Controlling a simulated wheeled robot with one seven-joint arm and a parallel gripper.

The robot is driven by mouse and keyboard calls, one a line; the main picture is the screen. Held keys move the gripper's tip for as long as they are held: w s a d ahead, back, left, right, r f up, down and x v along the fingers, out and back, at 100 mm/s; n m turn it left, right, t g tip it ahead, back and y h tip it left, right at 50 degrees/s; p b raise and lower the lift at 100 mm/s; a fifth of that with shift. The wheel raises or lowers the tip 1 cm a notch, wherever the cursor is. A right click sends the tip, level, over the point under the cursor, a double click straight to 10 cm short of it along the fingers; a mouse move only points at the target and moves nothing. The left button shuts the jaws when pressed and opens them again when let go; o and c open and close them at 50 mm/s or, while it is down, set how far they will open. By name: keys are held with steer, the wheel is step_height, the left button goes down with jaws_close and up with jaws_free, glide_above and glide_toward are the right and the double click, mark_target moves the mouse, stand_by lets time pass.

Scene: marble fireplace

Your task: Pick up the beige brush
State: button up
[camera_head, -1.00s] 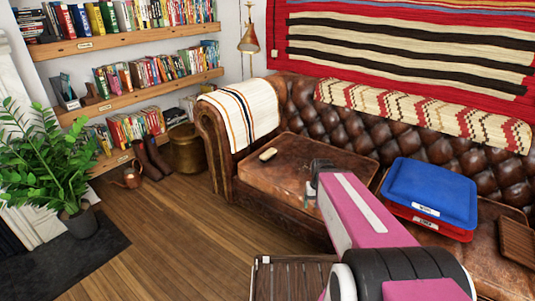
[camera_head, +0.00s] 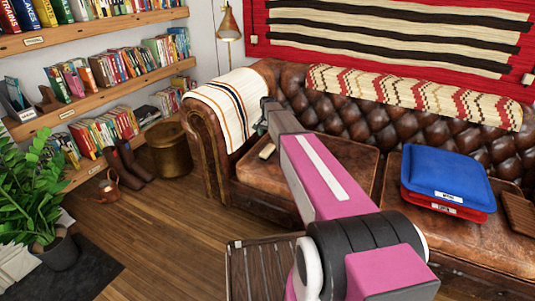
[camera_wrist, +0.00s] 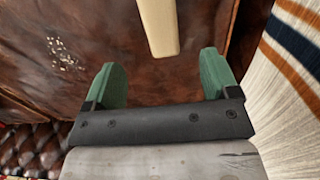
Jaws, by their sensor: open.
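The beige brush (camera_head: 267,151) lies on the left seat cushion of the brown leather sofa, partly beside my arm in the head view. In the wrist view the beige brush (camera_wrist: 158,24) shows as a pale bar at the top, its far end cut off by the frame. My gripper (camera_wrist: 160,76) has two green fingers spread apart with nothing between them. The near end of the brush lies just beyond the fingertips, roughly in line with the gap. In the head view my arm hides most of the gripper.
A striped cream blanket (camera_head: 227,100) hangs over the left armrest, close to the fingers; it also shows in the wrist view (camera_wrist: 290,110). Blue and red cushions (camera_head: 446,177) are stacked on the right seat. A slatted wooden table (camera_head: 262,272) stands in front.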

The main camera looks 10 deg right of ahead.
mark_target(268, 149)
step_height(268, 149, down, 10)
steer(key=shift+f, duration=0.25)
steer(key=shift+s, duration=0.1)
steer(key=c, duration=1)
